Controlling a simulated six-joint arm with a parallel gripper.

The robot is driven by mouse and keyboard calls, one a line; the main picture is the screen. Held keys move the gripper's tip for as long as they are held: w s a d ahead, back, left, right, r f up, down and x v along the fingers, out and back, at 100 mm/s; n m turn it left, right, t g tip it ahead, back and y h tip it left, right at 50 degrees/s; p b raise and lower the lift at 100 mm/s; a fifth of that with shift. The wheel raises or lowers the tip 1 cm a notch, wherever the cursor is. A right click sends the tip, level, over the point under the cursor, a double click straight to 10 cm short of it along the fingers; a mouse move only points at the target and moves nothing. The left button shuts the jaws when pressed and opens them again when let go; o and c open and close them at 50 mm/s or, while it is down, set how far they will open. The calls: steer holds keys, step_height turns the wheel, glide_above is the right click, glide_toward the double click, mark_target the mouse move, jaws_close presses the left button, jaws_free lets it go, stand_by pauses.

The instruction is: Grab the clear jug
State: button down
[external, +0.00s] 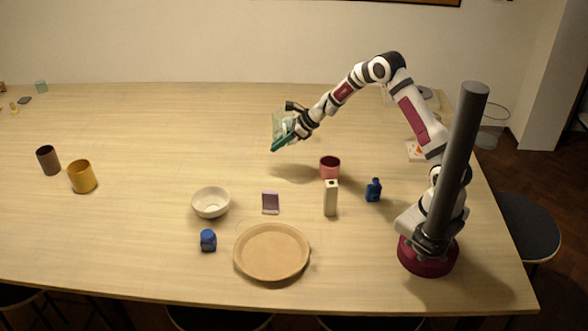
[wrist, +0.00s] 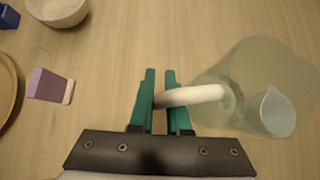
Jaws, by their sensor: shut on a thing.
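The clear jug (wrist: 240,80) is see-through and pale greenish, with a whitish handle (wrist: 195,95). In the wrist view it lies to the right of my gripper (wrist: 160,88), whose green fingers are shut on the handle. In the external view the jug (external: 284,122) is held up above the far middle of the table, partly hidden behind my gripper (external: 284,143). Its shadow falls on the table apart from it, so it appears to be off the surface.
Below stand a pink cup (external: 330,167), a cream carton (external: 331,198), a blue bottle (external: 373,190), a lilac object (external: 271,202), a white bowl (external: 211,202), a blue object (external: 208,240) and a tan plate (external: 271,252). Brown (external: 48,160) and yellow (external: 82,176) cups stand left. The table's far middle is clear.

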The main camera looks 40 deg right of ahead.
steer(key=shift+s+d+r, duration=0.2)
steer(key=shift+d+r, duration=0.25)
steer(key=shift+d, duration=0.25)
steer(key=shift+s+d+r, duration=0.25)
steer(key=shift+d+r, duration=0.2)
steer(key=shift+d, duration=0.3)
steer(key=shift+s+d+r, duration=0.2)
steer(key=shift+d+r, duration=0.25)
steer(key=shift+d, duration=0.25)
